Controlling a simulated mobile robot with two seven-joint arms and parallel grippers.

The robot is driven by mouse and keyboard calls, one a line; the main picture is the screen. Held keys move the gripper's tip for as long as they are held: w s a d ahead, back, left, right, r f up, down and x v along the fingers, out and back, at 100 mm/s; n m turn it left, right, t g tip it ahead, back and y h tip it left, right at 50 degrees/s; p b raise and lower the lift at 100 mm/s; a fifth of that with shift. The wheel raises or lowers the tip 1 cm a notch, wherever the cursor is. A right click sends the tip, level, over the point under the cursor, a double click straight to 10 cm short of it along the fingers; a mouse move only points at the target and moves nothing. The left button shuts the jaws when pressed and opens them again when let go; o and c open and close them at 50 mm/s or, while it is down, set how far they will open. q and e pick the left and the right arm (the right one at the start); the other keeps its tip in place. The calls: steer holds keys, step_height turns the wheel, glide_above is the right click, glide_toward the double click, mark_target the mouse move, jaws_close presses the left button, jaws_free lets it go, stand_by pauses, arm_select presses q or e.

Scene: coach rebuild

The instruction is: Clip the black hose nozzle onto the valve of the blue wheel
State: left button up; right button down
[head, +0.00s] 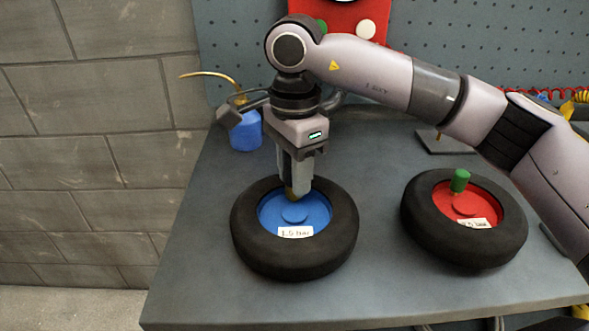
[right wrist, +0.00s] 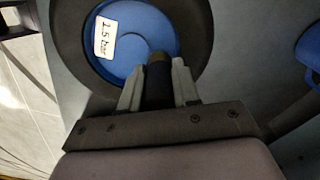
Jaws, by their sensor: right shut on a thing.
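The blue wheel (head: 320,213) lies flat on the bench, a black tyre around a blue hub with a white label. It also shows in the right wrist view (right wrist: 118,62), its label reading 1.5 bar. My right gripper (head: 297,182) points down over the back of the hub. A brass-coloured bit also shows below the fingers in the head view. The valve is hidden or not distinct, so I cannot tell whether the nozzle touches it. My left gripper is not in view.
A red wheel (head: 486,198) with a green cap (head: 460,180) lies on the right of the bench (head: 370,290). A blue can (head: 246,133) with a brass spout stands behind on the left. A pegboard (head: 440,55) with a red panel rises behind.

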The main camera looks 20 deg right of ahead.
steer(key=c, duration=0.7)
jaws_free()
steer(key=shift+r, duration=0.15)
steer(key=shift+c, duration=0.2)
step_height(320, 180, up, 7)
steer(key=shift+r, duration=0.1)
steer(key=shift+a, duration=0.15)
